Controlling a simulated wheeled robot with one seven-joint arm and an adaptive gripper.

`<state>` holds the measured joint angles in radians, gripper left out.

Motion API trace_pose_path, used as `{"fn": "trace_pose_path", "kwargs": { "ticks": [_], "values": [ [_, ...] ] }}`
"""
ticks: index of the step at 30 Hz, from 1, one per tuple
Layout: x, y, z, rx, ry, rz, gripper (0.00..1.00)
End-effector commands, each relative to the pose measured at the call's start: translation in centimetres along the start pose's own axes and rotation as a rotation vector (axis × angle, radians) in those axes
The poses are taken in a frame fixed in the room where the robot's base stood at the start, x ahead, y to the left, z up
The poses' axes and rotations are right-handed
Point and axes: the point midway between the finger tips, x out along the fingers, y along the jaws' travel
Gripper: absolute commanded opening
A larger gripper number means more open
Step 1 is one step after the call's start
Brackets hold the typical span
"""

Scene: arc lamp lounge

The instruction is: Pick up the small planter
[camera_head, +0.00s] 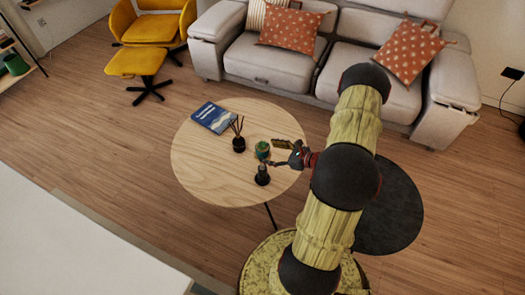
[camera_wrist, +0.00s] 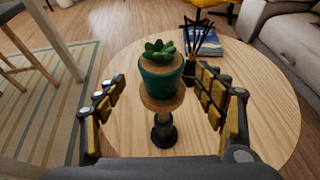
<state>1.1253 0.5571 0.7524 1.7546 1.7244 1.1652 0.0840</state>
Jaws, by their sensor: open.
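The small planter (camera_wrist: 160,78) is a teal-green pot with a green succulent, seen in the middle of the wrist view. It also shows small in the head view (camera_head: 262,150), over the round wooden table (camera_head: 205,165). My gripper (camera_wrist: 160,105) is open, with one finger on each side of the planter, and a gap shows on both sides. In the head view my gripper (camera_head: 281,152) is at the table's right part.
A dark round side table (camera_head: 400,210) is at the right. A grey sofa (camera_head: 260,62) and a yellow chair (camera_head: 150,28) are behind.

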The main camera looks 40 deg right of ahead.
Motion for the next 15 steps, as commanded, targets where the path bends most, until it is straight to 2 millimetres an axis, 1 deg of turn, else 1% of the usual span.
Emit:
{"fn": "trace_pose_path", "kwargs": {
  "ticks": [3, 7, 11, 15],
  "values": [
    [1.9, -0.1, -0.2, -0.002, 0.000, 0.004, 0.70],
    [3.7, -0.2, -0.1, -0.002, 0.001, 0.004, 0.70],
    [4.5, -0.3, 0.0, -0.002, 0.000, 0.002, 0.70],
    [4.6, -0.3, 0.1, -0.002, 0.000, 0.001, 0.70]
  ]
}}
